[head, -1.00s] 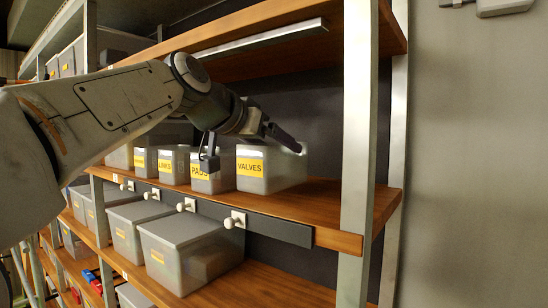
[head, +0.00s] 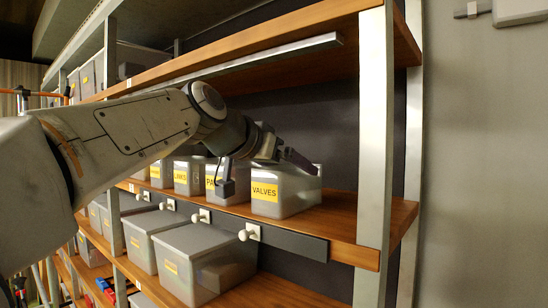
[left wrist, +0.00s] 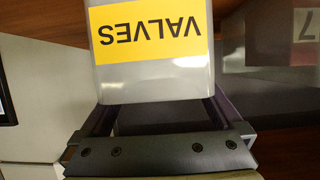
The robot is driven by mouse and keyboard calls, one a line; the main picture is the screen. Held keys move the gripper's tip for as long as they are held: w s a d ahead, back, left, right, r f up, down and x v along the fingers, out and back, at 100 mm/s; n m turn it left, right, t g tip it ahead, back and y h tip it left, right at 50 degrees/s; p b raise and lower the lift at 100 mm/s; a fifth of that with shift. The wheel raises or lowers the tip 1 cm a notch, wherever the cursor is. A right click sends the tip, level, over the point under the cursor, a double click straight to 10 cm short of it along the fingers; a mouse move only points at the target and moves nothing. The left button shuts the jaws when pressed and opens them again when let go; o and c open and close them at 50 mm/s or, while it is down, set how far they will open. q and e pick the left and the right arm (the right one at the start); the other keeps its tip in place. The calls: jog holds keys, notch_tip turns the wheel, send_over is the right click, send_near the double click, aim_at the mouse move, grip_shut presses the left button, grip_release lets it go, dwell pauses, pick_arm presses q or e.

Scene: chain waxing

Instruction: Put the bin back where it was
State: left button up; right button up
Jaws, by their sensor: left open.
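A clear grey bin labelled VALVES in yellow (head: 287,200) stands upright on the middle wooden shelf (head: 345,222), at the right end of a row of bins. My left gripper (head: 268,176) is open at this bin, with one finger at its left side and the other along its upper right edge. In the left wrist view the VALVES bin (left wrist: 155,80) appears upside down between the spread fingers. The exact contact cannot be told. My right gripper is not in view.
Beside it stand a bin labelled PADS, partly hidden by a finger, and a LINKS bin (head: 182,176). Lidded bins (head: 205,262) fill the shelf below. A metal post (head: 374,150) rises at the right. The shelf right of VALVES is clear.

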pick_arm(q)
jog(key=b+v, duration=0.3)
jog(key=v, duration=0.9)
jog(key=shift+f, duration=0.15)
jog(key=p+x, duration=0.3)
jog(key=x, duration=0.9)
jog(key=shift+w+d+f, duration=0.1)
jog(key=shift+w+d, duration=0.05)
jog(key=shift+r+p, duration=0.3)
jog(key=shift+r, duration=1.5)
